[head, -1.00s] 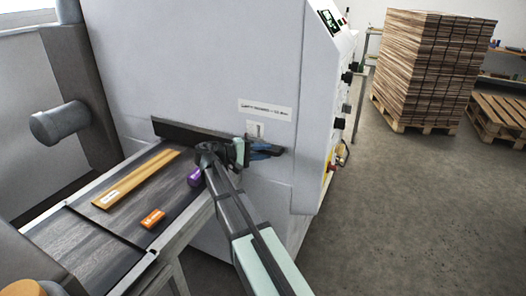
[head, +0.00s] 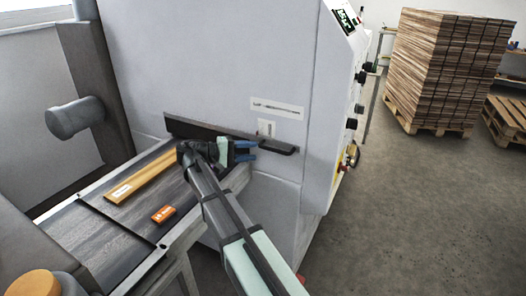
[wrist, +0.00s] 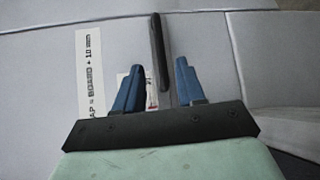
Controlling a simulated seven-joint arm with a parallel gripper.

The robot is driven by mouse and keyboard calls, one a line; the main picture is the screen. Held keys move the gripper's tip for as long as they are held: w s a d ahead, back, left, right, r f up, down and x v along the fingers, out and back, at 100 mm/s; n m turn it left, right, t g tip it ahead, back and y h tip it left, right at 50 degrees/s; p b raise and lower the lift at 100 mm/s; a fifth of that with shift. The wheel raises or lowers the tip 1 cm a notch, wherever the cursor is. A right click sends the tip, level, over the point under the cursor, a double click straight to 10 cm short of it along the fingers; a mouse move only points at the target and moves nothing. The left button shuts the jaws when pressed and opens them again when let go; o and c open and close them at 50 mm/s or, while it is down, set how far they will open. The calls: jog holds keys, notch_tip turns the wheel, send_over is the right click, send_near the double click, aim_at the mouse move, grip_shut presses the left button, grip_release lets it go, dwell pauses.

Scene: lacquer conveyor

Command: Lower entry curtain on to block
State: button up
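The entry curtain (head: 200,130) is a long black strip across the machine's entry slot, with a dark handle (head: 280,148) at its right end. My gripper (head: 252,150), with blue fingers, is just left of and below the handle. In the wrist view its two blue fingers (wrist: 158,82) are spread apart with nothing clamped. The handle (wrist: 157,40) stands between and beyond them; I cannot tell its depth. A small orange block (head: 163,214) with a pale label lies flat on the dark belt. The belt near the slot is partly hidden by my arm.
A long yellow-brown strip (head: 145,180) with a label lies on the conveyor belt (head: 110,240), running toward the slot. The grey machine housing (head: 215,60) fills the middle. A control panel (head: 355,110) and a stack of boards (head: 450,70) on a pallet stand to the right.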

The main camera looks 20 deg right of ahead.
jog(key=shift+a+r, duration=0.2)
jog(key=shift+a, duration=0.95)
jog(key=shift+a+r, duration=0.15)
jog(key=shift+a, duration=1)
jog(key=s+d+f+n+t+y, duration=0.2)
jog(key=d+f+n+t+y, duration=0.15)
jog(key=d+f, duration=0.9)
jog(key=s+f+g+y, duration=0.15)
jog(key=s+f, duration=0.35)
jog(key=f, duration=0.5)
jog(key=s+a+f+y, duration=0.15)
jog(key=s+f, duration=0.35)
jog(key=f, duration=0.5)
jog(key=s+f+g+y, duration=0.1)
jog(key=s+f+y, duration=0.3)
jog(key=f, duration=0.5)
jog(key=s+a+f+m+g+y, duration=0.1)
jog(key=s+a+f+g+y, duration=0.1)
jog(key=s+f, duration=0.4)
jog(key=s+a+f+m+g+y, duration=0.2)
jog(key=s+f, duration=0.4)
jog(key=s, duration=1.1)
jog(key=s+a+f+m+g+y, duration=0.2)
jog(key=s+a+f, duration=0.3)
jog(key=s, duration=0.6)
jog(key=shift+s+f+g, duration=0.3)
jog(key=shift+f+g, duration=0.5)
jog(key=shift+f, duration=0.15)
